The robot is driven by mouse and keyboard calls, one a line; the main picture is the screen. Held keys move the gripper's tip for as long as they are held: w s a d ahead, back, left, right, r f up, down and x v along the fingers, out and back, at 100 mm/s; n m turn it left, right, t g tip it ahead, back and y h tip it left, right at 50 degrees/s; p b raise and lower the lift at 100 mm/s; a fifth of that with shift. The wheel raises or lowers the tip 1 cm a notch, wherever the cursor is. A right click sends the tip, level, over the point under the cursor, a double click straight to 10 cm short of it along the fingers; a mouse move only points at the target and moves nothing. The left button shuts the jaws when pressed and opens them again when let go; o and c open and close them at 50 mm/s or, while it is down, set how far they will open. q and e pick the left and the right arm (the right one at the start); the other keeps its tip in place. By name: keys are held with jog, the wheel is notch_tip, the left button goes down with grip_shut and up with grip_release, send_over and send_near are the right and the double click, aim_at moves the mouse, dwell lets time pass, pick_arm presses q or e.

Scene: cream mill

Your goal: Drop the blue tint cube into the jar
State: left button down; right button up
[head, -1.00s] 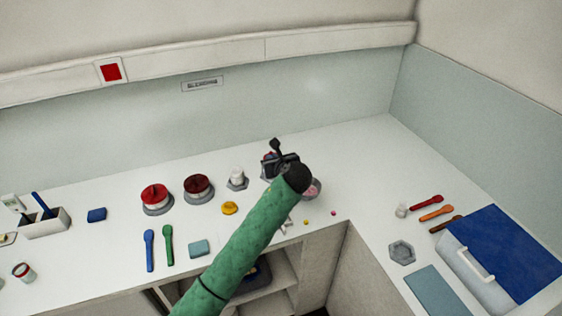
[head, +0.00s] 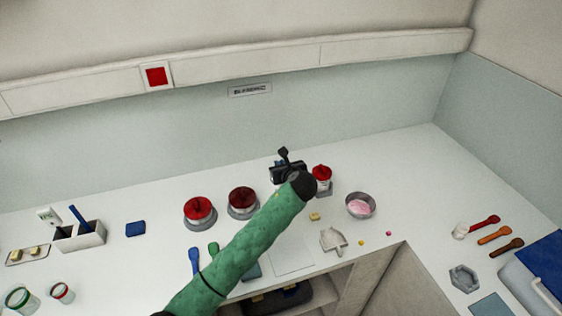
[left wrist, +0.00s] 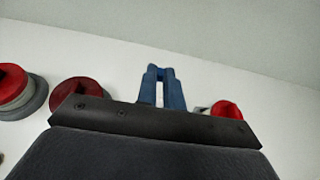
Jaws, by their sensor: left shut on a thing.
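My left gripper (head: 281,165) is above the back of the counter, left of a red-topped jar (head: 321,175). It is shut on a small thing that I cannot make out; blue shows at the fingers. In the left wrist view the blue fingers (left wrist: 162,84) stand close together, and the red top (left wrist: 227,108) is to their right. I cannot pick out the blue tint cube itself. The white jar on a grey base seen earlier is hidden behind my gripper and arm. My right gripper is not in view.
Two red-topped pots (head: 199,212) (head: 242,203) stand left of my arm. A bowl with pink contents (head: 360,206), a pale scoop (head: 333,239) and a small yellow piece (head: 315,217) lie to the right. Coloured spoons (head: 495,234) lie far right. The counter between bowl and spoons is mostly clear.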

pick_arm(q)
notch_tip(320, 180, down, 2)
jog(key=shift+f, duration=0.1)
jog(key=shift+s+d+f, duration=0.15)
jog(key=shift+d+f, duration=0.05)
jog(key=shift+f, duration=0.5)
jog(key=shift+a+f, duration=0.15)
jog(key=shift+f, duration=0.05)
jog(key=c, duration=1.5)
grip_release()
jog(key=shift+o, duration=0.2)
